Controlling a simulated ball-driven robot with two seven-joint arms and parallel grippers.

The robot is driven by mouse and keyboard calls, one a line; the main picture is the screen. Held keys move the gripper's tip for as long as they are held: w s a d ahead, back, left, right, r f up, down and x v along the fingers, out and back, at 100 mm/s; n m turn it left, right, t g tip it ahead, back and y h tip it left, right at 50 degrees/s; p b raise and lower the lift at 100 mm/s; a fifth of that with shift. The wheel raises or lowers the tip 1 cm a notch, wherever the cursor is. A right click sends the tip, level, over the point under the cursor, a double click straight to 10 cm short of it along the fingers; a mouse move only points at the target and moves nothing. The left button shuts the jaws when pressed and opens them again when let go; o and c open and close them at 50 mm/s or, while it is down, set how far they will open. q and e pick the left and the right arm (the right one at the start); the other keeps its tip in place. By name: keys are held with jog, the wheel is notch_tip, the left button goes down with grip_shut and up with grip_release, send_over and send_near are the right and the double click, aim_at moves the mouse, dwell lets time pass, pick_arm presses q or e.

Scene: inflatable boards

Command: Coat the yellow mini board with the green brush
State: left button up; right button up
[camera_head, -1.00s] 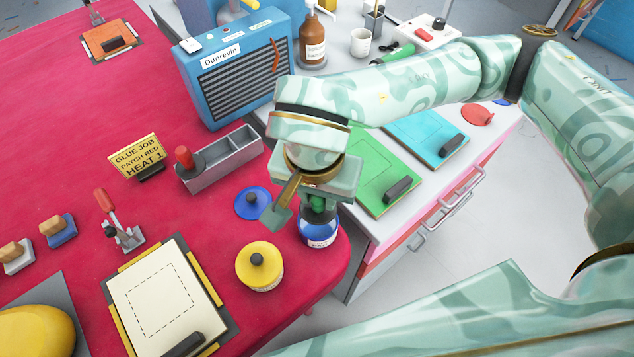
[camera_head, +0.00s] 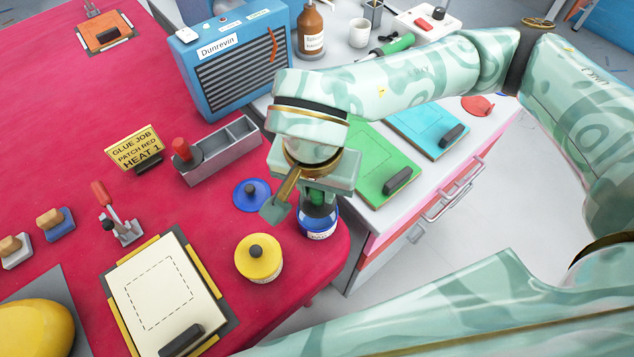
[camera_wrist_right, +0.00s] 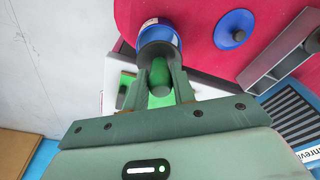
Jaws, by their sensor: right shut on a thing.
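My right gripper (camera_head: 318,200) is shut on the green brush (camera_wrist_right: 160,85) above the blue-labelled pot (camera_head: 319,229). The brush points down into the pot's mouth, and its bristles are hidden. The pot (camera_wrist_right: 160,42) also shows in the right wrist view, just beyond the fingers. The pale yellow mini board (camera_head: 150,283) lies flat at the red table's front, on a dark plate with yellow edge strips. It has a dashed rectangle and a black handle-like block at its near edge. My left gripper is not in view.
A grey tray (camera_head: 225,152), a sign (camera_head: 135,147) and a red-handled clamp (camera_head: 118,220) stand behind. Green (camera_head: 378,168) and cyan (camera_head: 425,128) boards lie on the counter at right.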

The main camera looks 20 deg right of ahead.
jog(key=shift+f+b, duration=0.35)
jog(key=shift+f, duration=0.15)
dwell(1.0)
jog(key=shift+r+p, duration=2.15)
jog(key=shift+r, duration=1.4)
